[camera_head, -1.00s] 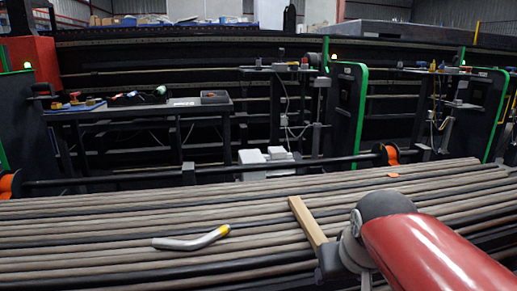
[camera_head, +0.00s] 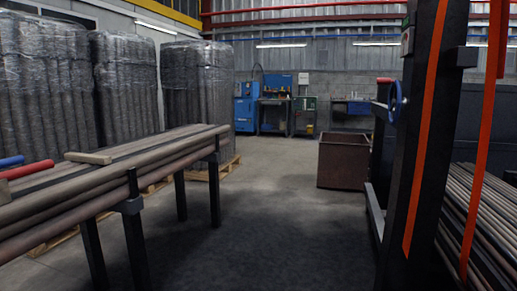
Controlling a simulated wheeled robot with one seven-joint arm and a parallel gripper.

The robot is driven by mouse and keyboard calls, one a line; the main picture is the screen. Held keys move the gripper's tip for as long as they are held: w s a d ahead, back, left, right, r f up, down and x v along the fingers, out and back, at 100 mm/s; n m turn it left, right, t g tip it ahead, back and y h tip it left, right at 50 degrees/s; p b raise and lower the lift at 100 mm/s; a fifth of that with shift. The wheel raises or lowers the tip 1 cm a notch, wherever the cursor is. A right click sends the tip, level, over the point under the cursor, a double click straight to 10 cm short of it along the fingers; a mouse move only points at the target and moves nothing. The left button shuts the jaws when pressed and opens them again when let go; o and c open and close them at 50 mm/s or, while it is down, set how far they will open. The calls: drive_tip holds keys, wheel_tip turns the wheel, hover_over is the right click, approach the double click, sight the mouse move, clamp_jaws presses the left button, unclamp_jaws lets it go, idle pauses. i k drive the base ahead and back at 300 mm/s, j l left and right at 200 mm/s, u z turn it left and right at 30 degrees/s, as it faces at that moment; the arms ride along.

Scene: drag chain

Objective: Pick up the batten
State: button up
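A batten (camera_head: 88,158), a short pale wooden bar, lies flat on top of a stack of long brown pipes (camera_head: 110,177) at the left of the head view. It lies across the stack, near its far side. My gripper is not in the head view, so whether it is open or shut does not show.
A red rod (camera_head: 27,170) and a blue rod (camera_head: 11,161) lie left of the batten. Wrapped pipe bundles (camera_head: 125,85) stand behind. A brown bin (camera_head: 342,160) and a black, orange-striped post (camera_head: 425,130) are right. The middle floor (camera_head: 280,210) is clear.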

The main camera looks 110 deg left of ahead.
sight(72, 156)
drive_tip(key=u, duration=2.35)
drive_tip(key=j+u, duration=0.1)
drive_tip(key=u, duration=0.8)
drive_tip(key=j+u, duration=0.15)
drive_tip(key=u, duration=0.3)
drive_tip(key=i+u, duration=0.1)
drive_tip(key=u, duration=0.8)
drive_tip(key=i+j+u, duration=0.1)
drive_tip(key=i, duration=0.3)
drive_tip(key=j+z, duration=0.1)
drive_tip(key=z, duration=3.35)
drive_tip(key=u, duration=3.45)
